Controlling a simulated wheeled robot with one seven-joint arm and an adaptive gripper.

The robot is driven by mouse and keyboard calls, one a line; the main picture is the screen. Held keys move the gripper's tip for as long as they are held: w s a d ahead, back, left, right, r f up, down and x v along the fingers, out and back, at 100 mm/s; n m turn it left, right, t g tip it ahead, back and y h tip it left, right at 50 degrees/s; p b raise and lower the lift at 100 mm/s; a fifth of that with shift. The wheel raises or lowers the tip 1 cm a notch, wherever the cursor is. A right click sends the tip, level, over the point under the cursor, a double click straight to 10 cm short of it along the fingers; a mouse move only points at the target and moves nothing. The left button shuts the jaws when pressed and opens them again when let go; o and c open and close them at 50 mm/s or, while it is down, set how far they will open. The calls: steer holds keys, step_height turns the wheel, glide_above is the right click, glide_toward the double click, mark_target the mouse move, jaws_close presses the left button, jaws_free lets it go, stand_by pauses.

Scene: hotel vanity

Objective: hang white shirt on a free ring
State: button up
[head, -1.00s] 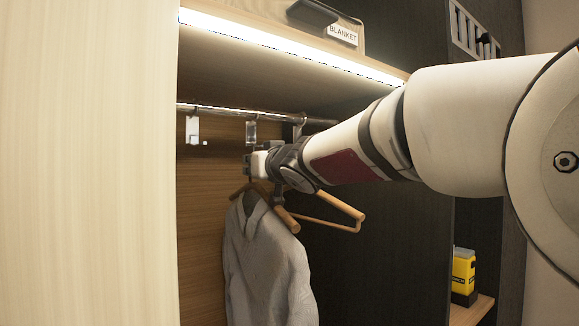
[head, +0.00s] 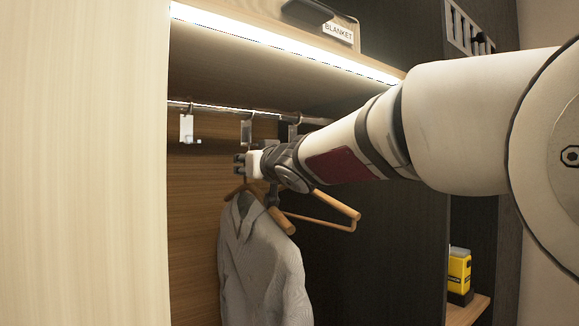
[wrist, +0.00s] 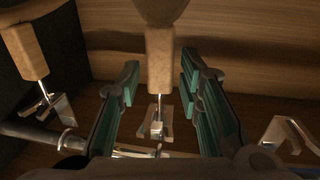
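The white shirt (head: 262,265), greyish in this light, hangs on a wooden hanger (head: 279,218) in the closet. My gripper (head: 241,164) is at the top of that hanger. In the wrist view, my gripper (wrist: 158,92) is open, its green-padded fingers on either side of the hanger's wooden neck (wrist: 160,62) with gaps showing. The hanger's metal hook meets the middle ring holder (wrist: 166,115) and appears to hang there. The left ring holder (head: 187,128) is empty; it also shows at the right of the wrist view (wrist: 290,132).
The rail (head: 212,107) runs under a lit shelf (head: 290,47). A second, bare wooden hanger (head: 325,222) hangs to the right, close to the shirt; its neck shows in the wrist view (wrist: 26,50). A yellow box (head: 459,272) stands on a low shelf at right.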

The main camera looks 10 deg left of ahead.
steer(key=shift+f, duration=0.15)
steer(key=v, duration=1.2)
steer(key=s+d+f+m+h, duration=0.25)
steer(key=d+f+h, duration=0.2)
steer(key=d, duration=0.65)
steer(key=s+d+f+m+h, duration=0.2)
steer(key=d+f+m+h, duration=0.3)
steer(key=d, duration=0.6)
steer(key=s+d+f+g+h+b, duration=0.1)
steer(key=s+d+f+g, duration=0.3)
steer(key=s+f, duration=0.6)
steer(key=s+d+f+g+h, duration=0.1)
steer(key=s+d+f+g, duration=0.3)
steer(key=s+d+f, duration=0.4)
steer(key=s+f, duration=0.2)
steer(key=s, duration=0.2)
steer(key=shift+b, duration=0.4)
steer(key=shift+f+m, duration=0.1)
steer(key=shift+m, duration=0.15)
steer(key=shift+c, duration=0.9)
